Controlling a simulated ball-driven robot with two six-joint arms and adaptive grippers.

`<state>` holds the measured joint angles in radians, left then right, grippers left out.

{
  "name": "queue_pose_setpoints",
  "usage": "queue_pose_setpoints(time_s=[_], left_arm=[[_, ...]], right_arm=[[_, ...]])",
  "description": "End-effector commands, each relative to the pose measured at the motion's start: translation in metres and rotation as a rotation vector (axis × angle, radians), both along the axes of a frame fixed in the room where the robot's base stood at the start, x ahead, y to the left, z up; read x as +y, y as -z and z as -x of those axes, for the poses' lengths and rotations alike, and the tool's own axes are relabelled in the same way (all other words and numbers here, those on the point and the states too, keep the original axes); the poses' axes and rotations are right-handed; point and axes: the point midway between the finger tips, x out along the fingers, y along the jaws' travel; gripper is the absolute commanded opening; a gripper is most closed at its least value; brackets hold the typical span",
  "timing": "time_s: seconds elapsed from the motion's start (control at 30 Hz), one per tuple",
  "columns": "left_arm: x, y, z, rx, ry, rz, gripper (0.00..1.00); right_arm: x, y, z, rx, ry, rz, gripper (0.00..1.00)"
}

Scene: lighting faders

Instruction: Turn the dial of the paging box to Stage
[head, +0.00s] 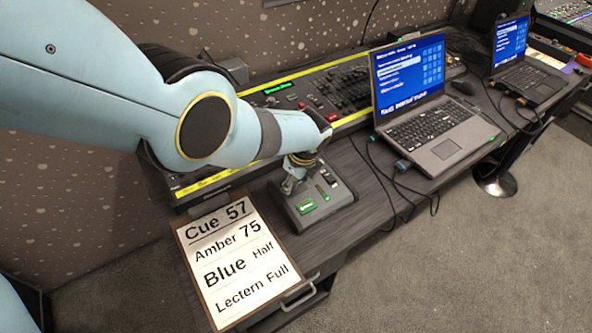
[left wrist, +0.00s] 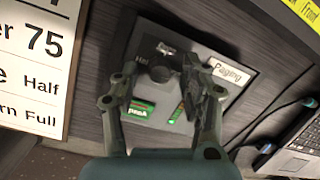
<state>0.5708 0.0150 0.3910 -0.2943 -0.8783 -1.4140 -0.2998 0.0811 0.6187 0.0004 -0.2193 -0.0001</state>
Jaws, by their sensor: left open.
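The paging box (head: 340,193) is a grey panel on the desk, with a green display (head: 306,206) near its front corner. In the left wrist view, the paging box (left wrist: 235,92) carries a "Paging" label (left wrist: 229,71), a green display (left wrist: 138,108) and green lights. A dark round dial (left wrist: 160,73) lies between my fingers, with partly hidden lettering beside it that seems to begin "Hal". The dial's setting is not clear. My left gripper (head: 290,186) is over the box, pointing down. Its fingers stand apart around the dial in the wrist view (left wrist: 160,86); contact cannot be told.
A framed cue sheet (head: 237,260) lies left of the box. A lighting console (head: 335,92) with faders stands behind it, partly covered by my arm. A laptop (head: 440,125) and cables (head: 400,185) lie to the right. A second laptop (head: 525,75) is farther right.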

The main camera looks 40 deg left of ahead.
Motion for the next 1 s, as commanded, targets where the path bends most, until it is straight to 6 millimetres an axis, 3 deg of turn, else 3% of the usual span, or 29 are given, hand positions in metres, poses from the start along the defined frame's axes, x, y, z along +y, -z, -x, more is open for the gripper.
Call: queue_pose_setpoints(time_s=[0.37, 0.8, 1.0], left_arm=[[-0.006, -0.022, 0.002, -0.002, -0.001, -0.001, 0.46], [-0.023, -0.093, 0.009, -0.003, 0.0, 0.001, 0.46], [-0.028, -0.113, 0.011, -0.001, 0.001, 0.0, 0.46]], right_arm=[[0.001, 0.0, 0.0, 0.0, 0.0, -0.001, 0.0], [0.001, 0.0, 0.0, -0.001, 0.0, -0.001, 0.0], [0.001, 0.0, 0.0, 0.0, 0.0, -0.001, 0.0]])
